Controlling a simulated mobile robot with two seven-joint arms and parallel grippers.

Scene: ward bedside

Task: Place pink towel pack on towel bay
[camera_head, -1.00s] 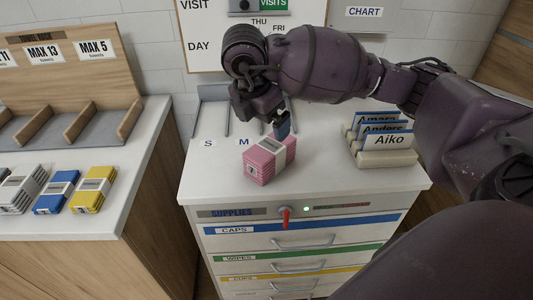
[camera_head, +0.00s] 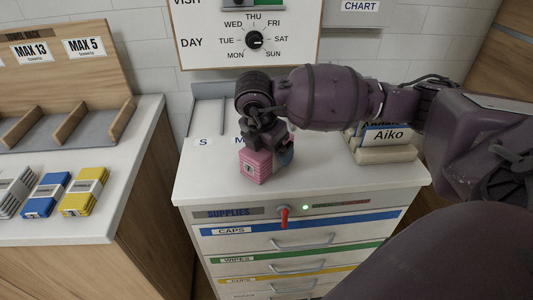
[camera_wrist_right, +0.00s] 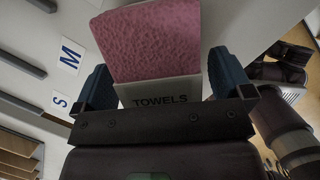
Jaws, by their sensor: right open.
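The pink towel pack (camera_head: 256,166) lies on the white top of the supply cabinet, in front of the S and M labels. In the right wrist view the pack (camera_wrist_right: 150,42) shows its pink cloth and a white band reading TOWELS. My right gripper (camera_head: 270,148) is down over the pack. Its two blue fingers (camera_wrist_right: 158,84) stand on either side of the pack, open, with a gap visible at the right finger. The bay slots behind are partly hidden by my right arm; one divider (camera_head: 223,116) shows near the S label (camera_head: 203,142). My left gripper is out of view.
Card holders (camera_head: 384,150) with name cards stand at the right of the cabinet top. A side counter (camera_head: 110,215) at left holds blue and yellow packs (camera_head: 84,198) and a wooden rack. The front of the cabinet top is clear.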

